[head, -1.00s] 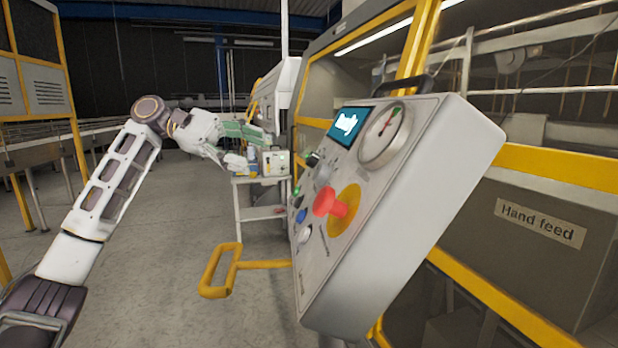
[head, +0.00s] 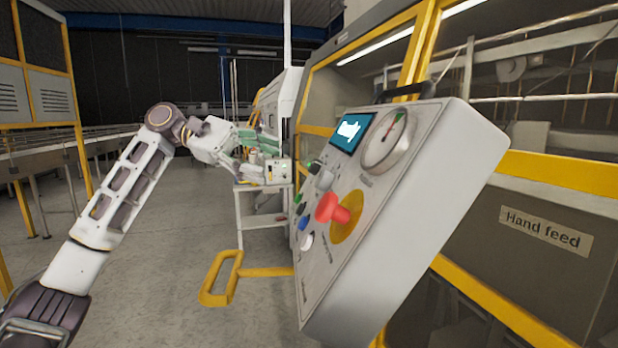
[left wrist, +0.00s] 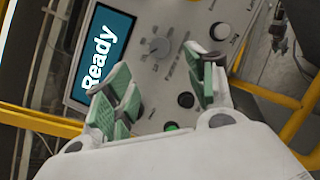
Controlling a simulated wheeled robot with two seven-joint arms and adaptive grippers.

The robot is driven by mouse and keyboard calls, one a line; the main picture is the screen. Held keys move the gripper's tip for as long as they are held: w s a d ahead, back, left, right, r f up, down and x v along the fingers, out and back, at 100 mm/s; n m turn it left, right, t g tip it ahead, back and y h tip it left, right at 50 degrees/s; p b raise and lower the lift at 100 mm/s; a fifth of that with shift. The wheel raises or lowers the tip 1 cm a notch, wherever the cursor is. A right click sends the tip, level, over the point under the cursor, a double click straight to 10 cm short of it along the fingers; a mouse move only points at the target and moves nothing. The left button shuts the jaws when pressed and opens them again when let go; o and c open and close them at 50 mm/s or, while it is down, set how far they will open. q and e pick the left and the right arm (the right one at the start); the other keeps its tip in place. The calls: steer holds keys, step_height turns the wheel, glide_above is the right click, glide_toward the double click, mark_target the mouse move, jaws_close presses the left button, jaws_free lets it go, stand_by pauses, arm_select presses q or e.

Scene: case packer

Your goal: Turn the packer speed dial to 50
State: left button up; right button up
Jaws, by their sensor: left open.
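The speed dial (left wrist: 159,47), a small grey knob with marks around it, shows on the control panel (left wrist: 205,20) in the left wrist view. Its setting is too small to read. In the head view a grey knob (head: 326,178) on the panel face (head: 345,215) appears to be this dial. My left gripper (left wrist: 160,88) has green fingers spread apart and empty. In the wrist view the dial lies beyond the gap between the fingertips, apart from them. In the head view the left gripper (head: 262,145) is left of the panel. My right gripper is out of view.
A screen (left wrist: 103,55) reading "Ready", a gauge (head: 388,138), a red stop button (head: 333,208) on yellow and several small buttons share the panel. A yellow handle (head: 218,280) sticks out below. A cart (head: 250,210) stands behind. Open floor lies left.

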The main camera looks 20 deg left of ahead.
mark_target(319, 178)
arm_select(q)
steer(key=b+x, duration=0.1)
steer(key=x, duration=0.8)
steer(key=shift+d+f, duration=0.1)
steer(key=shift+d, duration=0.45)
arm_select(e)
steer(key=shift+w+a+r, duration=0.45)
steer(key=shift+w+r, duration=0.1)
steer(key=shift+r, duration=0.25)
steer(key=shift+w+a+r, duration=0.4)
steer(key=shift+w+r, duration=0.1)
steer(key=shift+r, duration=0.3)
arm_select(q)
steer(key=c, duration=1)
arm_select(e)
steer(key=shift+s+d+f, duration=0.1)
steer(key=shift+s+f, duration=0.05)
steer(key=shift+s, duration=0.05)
